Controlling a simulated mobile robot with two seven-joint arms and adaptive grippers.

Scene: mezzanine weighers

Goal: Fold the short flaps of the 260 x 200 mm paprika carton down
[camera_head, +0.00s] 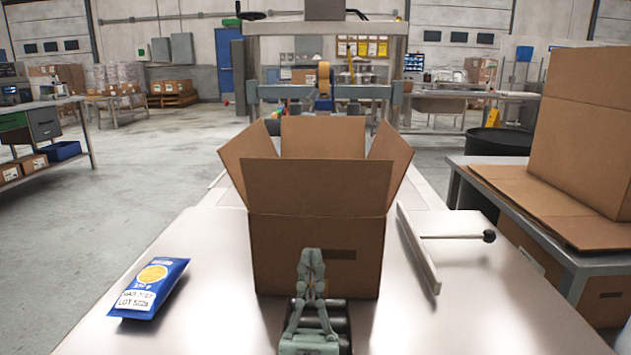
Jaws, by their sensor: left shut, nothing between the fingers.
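The brown paprika carton (275,250) stands upright on the pale metal table, its top open. Its near flap (318,188) and far flap (323,135) stand up. Its left flap (246,148) and right flap (391,152) also stand up and lean outward. The carton's inside is hidden behind the near flap. My left gripper (311,256) is shut and empty, in front of the carton's near wall with its fingertips pointing up, below the near flap. I cannot tell whether it touches the wall. My right gripper is not in view.
A blue pouch (150,288) lies on the table (210,320) left of the carton. A pale rail (418,250) with a black-knobbed rod lies to the right. A taping machine frame (324,90) stands behind. Large cardboard (580,140) rests on a right-hand table.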

